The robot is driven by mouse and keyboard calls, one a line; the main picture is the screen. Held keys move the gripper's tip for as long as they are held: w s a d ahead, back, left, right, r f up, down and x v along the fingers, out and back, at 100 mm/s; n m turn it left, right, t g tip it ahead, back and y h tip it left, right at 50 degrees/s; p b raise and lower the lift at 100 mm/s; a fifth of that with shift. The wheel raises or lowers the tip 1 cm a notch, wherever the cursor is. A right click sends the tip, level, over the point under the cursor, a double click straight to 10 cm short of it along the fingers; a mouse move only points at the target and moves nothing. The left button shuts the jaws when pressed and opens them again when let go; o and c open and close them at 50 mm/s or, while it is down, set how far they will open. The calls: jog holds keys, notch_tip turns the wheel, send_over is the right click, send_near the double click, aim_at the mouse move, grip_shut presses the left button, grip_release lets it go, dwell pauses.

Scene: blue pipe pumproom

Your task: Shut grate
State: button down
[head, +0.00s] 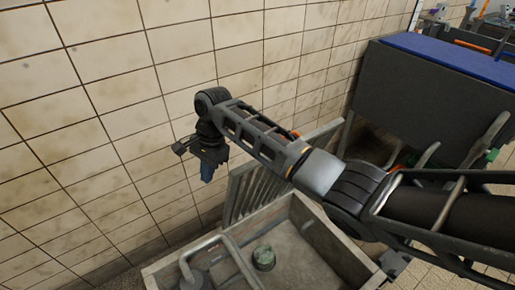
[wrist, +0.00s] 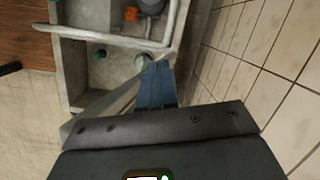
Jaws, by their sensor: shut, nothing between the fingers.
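The grate (head: 245,190), a grey slatted panel, stands raised, near upright, along the wall-side edge of an open concrete basin (head: 330,240). My arm hides part of its upper middle. My gripper (head: 206,178) points down between the tiled wall and the grate, past the grate's left end. Its blue fingers are shut with nothing between them. In the wrist view my gripper (wrist: 160,66) points toward the basin (wrist: 75,85). A pale slanting panel left of the fingers looks like the grate (wrist: 108,104), seen nearly edge-on. I cannot tell whether they touch.
Inside the basin are grey pipes (head: 235,258) and a round greenish fitting (head: 264,257). The tiled wall (head: 110,110) is close behind my gripper. A dark cabinet with a blue top (head: 455,58) stands at the back right.

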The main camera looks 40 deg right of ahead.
jog(key=w+d+r+m+g+h, duration=0.3)
jog(key=d+r+m, duration=0.1)
jog(key=d+r, duration=1)
jog(key=shift+s+d+f+b, duration=0.1)
jog(key=shift+s+f, duration=0.95)
jog(key=shift+f, duration=0.7)
jog(key=shift+s+f+b, duration=0.1)
jog(key=shift+s+f, duration=1)
jog(key=shift+f, duration=0.6)
jog(key=shift+s+d+f+b, duration=0.1)
jog(key=shift+s+f, duration=0.95)
jog(key=shift+f, duration=0.7)
